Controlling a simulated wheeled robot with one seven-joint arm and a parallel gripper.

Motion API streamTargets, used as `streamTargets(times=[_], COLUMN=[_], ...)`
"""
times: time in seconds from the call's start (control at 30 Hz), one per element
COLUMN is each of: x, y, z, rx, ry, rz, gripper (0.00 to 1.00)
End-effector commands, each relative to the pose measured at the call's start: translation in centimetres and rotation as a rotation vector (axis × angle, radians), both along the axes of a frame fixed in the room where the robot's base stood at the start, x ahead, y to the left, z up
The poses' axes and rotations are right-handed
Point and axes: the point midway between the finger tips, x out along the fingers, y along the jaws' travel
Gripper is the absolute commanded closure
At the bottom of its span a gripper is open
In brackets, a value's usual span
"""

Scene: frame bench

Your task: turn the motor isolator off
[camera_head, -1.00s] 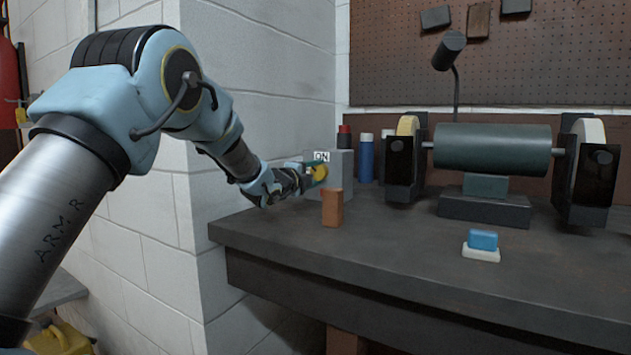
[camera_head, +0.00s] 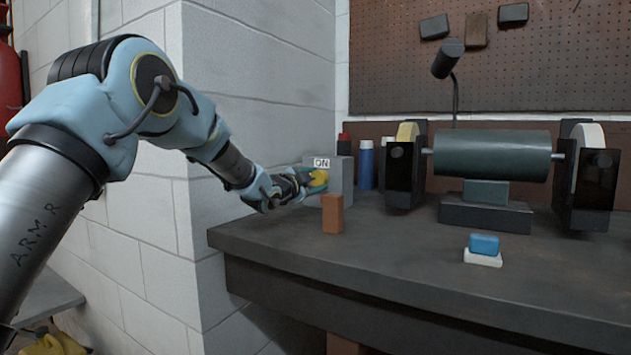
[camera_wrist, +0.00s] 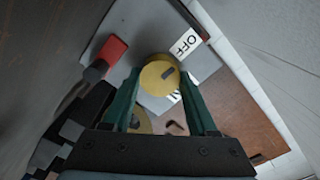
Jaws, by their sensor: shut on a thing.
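The motor isolator is a grey box (camera_head: 340,176) on the left end of the bench, with a white ON label (camera_head: 321,162) and a yellow knob (camera_head: 319,179). In the wrist view the round yellow knob (camera_wrist: 157,82), with a dark mark on its face, sits between the green fingers of my gripper (camera_wrist: 160,76). The mark points to the right and slightly up. A white OFF label (camera_wrist: 186,45) shows at upper right; the ON label is partly hidden by the right finger. In the head view my gripper (camera_head: 310,183) is shut on the knob.
An orange-brown block (camera_head: 332,213) stands close in front of the box. Red-topped and blue bottles (camera_head: 366,165) stand behind it. A bench grinder (camera_head: 490,152) is to the right. A blue-and-white block pair (camera_head: 483,250) lies on the otherwise clear front bench (camera_head: 400,255).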

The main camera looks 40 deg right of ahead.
Motion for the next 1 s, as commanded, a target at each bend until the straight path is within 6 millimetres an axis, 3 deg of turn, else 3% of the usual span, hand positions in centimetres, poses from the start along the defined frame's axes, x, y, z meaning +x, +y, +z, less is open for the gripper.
streamTargets(times=[0.6, 0.63, 0.87, 1.0], x=[0.08, 0.08, 0.04, 0.02], y=[0.04, 0.04, 0.02, 0.02], z=[-0.13, -0.13, -0.07, -0.05], rx=[-0.007, -0.007, -0.009, -0.009], ry=[0.038, 0.038, 0.037, 0.036], rz=[0.002, 0.002, 0.001, 0.001], gripper=[0.97, 0.38, 0.12, 0.11])
